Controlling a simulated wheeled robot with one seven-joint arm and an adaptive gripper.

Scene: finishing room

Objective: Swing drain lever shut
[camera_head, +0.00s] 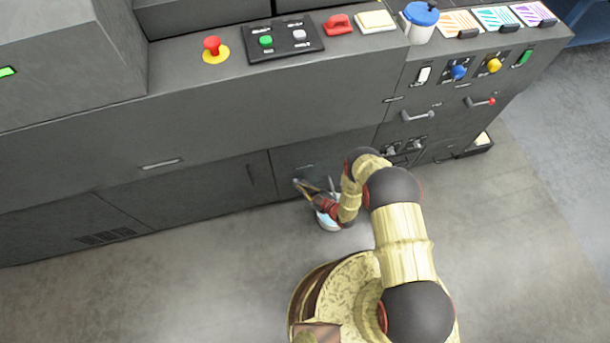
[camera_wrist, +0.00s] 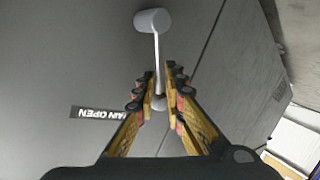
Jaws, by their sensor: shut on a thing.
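In the wrist view the drain lever (camera_wrist: 156,58) is a thin pale metal rod. It runs from a round grey pivot (camera_wrist: 152,20) at the top down to a rounded end between my fingers. My gripper (camera_wrist: 161,88) is shut on the lever near that end, with one finger on each side. In the head view my gripper (camera_head: 312,192) is low at the cabinet front; my wrist and arm hide much of this spot, and the lever is hard to make out there.
A pale bucket (camera_head: 329,223) stands on the floor under my gripper, partly hidden. The machine's dark cabinet front (camera_head: 190,190) runs close behind. The floor at left (camera_head: 150,290) is clear.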

